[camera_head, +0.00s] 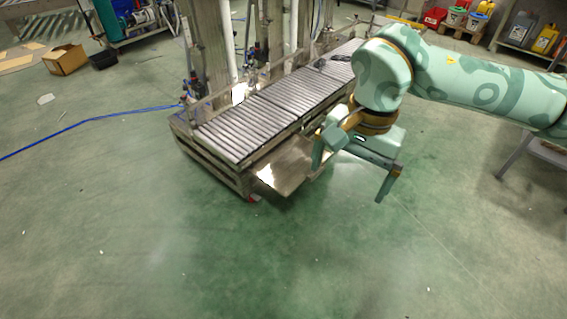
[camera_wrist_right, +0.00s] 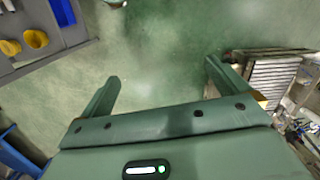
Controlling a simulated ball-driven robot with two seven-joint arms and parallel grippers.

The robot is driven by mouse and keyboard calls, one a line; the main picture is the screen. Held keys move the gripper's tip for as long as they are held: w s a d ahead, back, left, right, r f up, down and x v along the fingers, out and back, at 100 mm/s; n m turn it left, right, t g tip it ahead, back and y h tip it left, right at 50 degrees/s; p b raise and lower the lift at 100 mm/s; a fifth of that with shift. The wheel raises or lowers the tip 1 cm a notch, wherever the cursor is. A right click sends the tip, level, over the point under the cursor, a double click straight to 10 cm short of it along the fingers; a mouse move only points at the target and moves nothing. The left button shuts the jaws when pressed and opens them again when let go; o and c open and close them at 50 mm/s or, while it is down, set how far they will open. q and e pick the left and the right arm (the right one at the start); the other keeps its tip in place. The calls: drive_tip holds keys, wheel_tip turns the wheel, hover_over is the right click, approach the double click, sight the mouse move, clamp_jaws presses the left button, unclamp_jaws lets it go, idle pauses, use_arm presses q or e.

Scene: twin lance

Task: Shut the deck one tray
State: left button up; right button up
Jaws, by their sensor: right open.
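The roller deck (camera_head: 275,105) stands in the middle of the head view. A flat metal tray (camera_head: 290,170) sticks out from its near side, below the rollers, so it stands open. A bright reflection lies on its left part, and my right gripper hides some of its right end. My right gripper (camera_head: 350,180) is open and empty, with its fingers pointing down, at the tray's right end. I cannot tell whether a finger touches the tray. In the right wrist view the open fingers (camera_wrist_right: 162,72) have bare floor between them, and the deck (camera_wrist_right: 275,75) is at the right. My left gripper is out of view.
Posts and pipes (camera_head: 210,45) rise behind the deck. A blue hose (camera_head: 90,122) lies on the floor at left, near a cardboard box (camera_head: 65,60). A shelf with canisters (camera_head: 535,40) stands at the far right. The green floor in front is clear.

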drive_tip(key=shift+w+d+r+n+t+h, duration=0.15)
drive_tip(key=shift+d+n+h, duration=0.1)
drive_tip(key=shift+d, duration=0.25)
drive_tip(key=shift+s+d+r+n+t+h, duration=0.15)
drive_tip(key=shift+d+h, duration=0.1)
drive_tip(key=shift+d, duration=0.25)
drive_tip(key=shift+w+f, duration=0.1)
drive_tip(key=shift+w, duration=0.05)
drive_tip(key=shift+c, duration=0.3)
